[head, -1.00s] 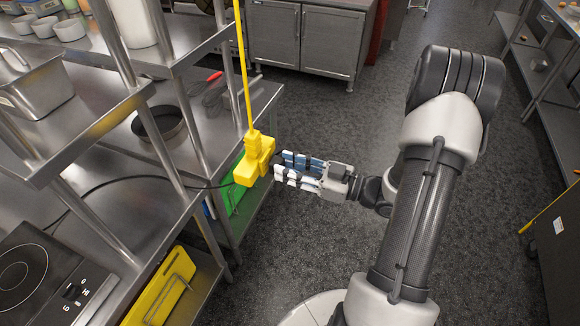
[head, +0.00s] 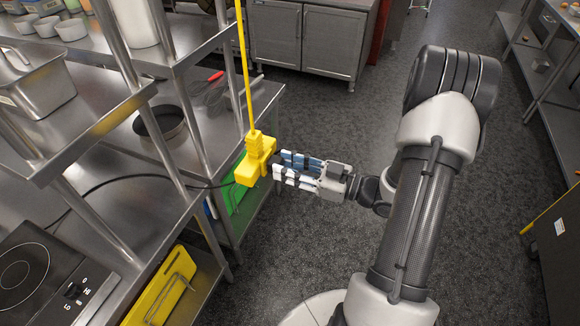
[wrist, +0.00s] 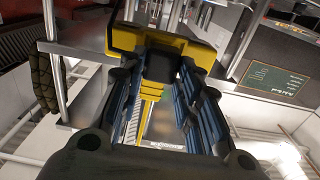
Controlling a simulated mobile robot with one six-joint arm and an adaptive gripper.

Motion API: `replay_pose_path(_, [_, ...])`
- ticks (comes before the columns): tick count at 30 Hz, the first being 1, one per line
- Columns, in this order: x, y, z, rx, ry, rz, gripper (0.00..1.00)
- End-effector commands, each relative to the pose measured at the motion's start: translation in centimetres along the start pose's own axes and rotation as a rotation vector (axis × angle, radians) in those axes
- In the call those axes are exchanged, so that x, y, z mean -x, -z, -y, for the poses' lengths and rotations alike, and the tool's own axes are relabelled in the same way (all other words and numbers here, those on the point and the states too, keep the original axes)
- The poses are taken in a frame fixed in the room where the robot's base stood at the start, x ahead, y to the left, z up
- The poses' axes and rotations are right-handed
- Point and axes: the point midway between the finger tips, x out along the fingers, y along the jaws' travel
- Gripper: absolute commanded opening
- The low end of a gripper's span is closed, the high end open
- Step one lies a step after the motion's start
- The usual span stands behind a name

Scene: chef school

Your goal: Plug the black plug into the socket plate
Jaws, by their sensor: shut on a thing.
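A yellow box-shaped outlet unit (head: 246,172) hangs on a yellow cord beside the steel shelving. I take its face toward my gripper as the socket plate, but that face is not clear in the head view. My gripper (head: 277,166) points left at the unit, its fingertips close to it. In the wrist view, the fingers (wrist: 163,75) are shut on the black plug (wrist: 161,64), a dark block right in front of the yellow unit (wrist: 203,52). Whether the plug's pins are in the socket is hidden. In the head view, the fingers mostly hide the plug.
Steel shelving (head: 110,105) with a hob (head: 40,275), a metal container (head: 35,85) and a round pan ring (head: 160,123) fills the left. A black cable (head: 130,178) runs from the hob side toward the unit. Open floor (head: 320,120) lies to the right.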

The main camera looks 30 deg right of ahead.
Motion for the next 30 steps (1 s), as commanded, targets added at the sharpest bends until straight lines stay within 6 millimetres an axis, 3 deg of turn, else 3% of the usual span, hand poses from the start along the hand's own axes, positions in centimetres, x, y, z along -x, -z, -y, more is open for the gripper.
replay_pose_path(14, [-0.72, 0.0, -0.01, 0.0, 0.0, 0.0, 0.08])
replay_pose_path(15, [-0.71, 0.0, -0.02, 0.0, 0.0, 0.0, 0.33])
replay_pose_path(25, [-0.7, 0.0, -0.02, 0.0, 0.0, 0.0, 0.55])
replay_pose_path(30, [-0.7, 0.0, -0.02, 0.0, 0.0, 0.0, 0.55])
